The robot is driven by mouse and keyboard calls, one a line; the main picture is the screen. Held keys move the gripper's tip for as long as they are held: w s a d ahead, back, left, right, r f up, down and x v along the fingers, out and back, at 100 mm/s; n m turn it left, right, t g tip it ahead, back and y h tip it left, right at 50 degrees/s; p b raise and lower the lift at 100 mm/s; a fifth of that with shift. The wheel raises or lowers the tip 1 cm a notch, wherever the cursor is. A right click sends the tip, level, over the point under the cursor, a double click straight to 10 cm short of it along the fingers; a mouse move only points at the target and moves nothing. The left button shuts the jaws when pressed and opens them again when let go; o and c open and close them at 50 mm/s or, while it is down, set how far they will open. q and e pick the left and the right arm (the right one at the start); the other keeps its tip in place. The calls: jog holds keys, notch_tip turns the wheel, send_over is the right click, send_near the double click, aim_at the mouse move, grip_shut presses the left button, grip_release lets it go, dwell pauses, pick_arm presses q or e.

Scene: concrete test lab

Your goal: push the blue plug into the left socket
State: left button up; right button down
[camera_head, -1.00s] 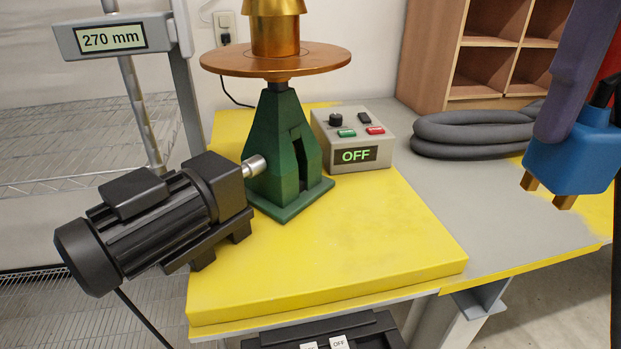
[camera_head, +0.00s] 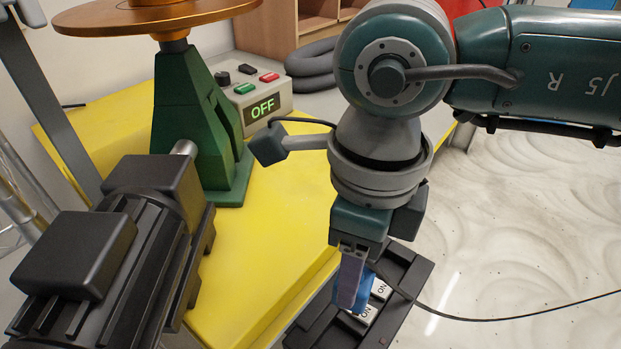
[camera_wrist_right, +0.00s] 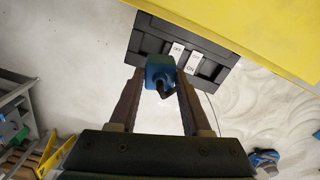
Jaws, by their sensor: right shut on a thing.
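The blue plug (camera_head: 367,291) is between the fingers of my right gripper (camera_head: 356,286), which is shut on it. The right wrist view shows the plug (camera_wrist_right: 158,71) between the fingertips of the gripper (camera_wrist_right: 160,84). The black socket unit (camera_head: 411,268) is at the yellow table's front edge and bears white switches (camera_head: 364,314). In the right wrist view the plug overlaps the lower edge of the unit (camera_wrist_right: 146,42), left of its middle. My left gripper is out of view.
A black motor (camera_head: 130,250) and a green stand (camera_head: 195,130) with a copper disc (camera_head: 150,14) are on the yellow tabletop (camera_head: 275,215). A grey control box (camera_head: 252,98) reads OFF. A thin black cable (camera_head: 500,318) runs right over open floor.

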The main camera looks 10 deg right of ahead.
aim_at(343, 309)
jog(key=f+m, duration=0.1)
jog(key=s+f+m, duration=0.1)
jog(key=a+f, duration=0.1)
jog(key=shift+s+m, duration=0.15)
jog(key=shift+m, duration=0.25)
jog(key=shift+s+f+m, duration=0.15)
jog(key=shift+f+m, duration=0.25)
jog(key=shift+f, duration=0.05)
jog(key=shift+f+b, duration=1.7)
jog(key=shift+b, duration=0.05)
jog(key=shift+a+f, duration=0.1)
jog(key=shift+b, duration=0.3)
jog(key=shift+f+b, duration=0.4)
jog(key=shift+f, duration=0.05)
